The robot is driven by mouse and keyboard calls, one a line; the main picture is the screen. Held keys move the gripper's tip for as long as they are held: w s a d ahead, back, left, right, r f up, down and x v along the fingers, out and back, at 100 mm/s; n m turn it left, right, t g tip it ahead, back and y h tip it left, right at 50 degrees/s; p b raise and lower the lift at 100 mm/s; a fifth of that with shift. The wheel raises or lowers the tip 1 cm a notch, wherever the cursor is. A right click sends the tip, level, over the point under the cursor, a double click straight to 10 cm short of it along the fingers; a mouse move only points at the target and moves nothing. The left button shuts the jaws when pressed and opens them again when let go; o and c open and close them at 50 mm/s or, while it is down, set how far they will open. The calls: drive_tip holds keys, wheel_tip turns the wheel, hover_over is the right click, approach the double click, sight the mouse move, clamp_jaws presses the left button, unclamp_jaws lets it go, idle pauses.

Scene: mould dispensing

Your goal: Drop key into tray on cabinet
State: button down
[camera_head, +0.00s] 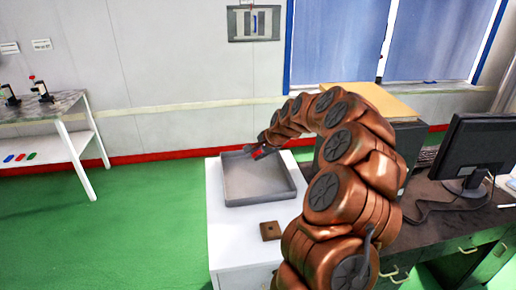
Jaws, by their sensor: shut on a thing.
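The grey tray (236,192) is a shallow square with raised walls. It sits on the white cabinet (232,228) in the middle of the view. My gripper (257,153) is over the tray's back edge, at the end of my copper-coloured arm, which curves in from the right. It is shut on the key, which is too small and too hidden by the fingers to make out. No key shows on the visible floor of the tray, which looks empty.
A small brown square block (270,231) lies on the cabinet in front of the tray. A desk with a monitor (478,150) stands to the right, behind my arm. A white side table (75,140) is at the left, with open green floor between.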

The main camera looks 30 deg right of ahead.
wheel_tip(320, 180, down, 3)
drive_tip(key=b, duration=0.3)
hover_over(258, 185)
drive_tip(key=shift+f, duration=2.5)
drive_tip(key=shift+f+b, duration=0.45)
drive_tip(key=shift+f, duration=0.55)
drive_tip(key=c, duration=1)
unclamp_jaws()
drive_tip(key=shift+r, duration=0.1)
drive_tip(key=shift+c, duration=0.2)
drive_tip(key=v, duration=1.2)
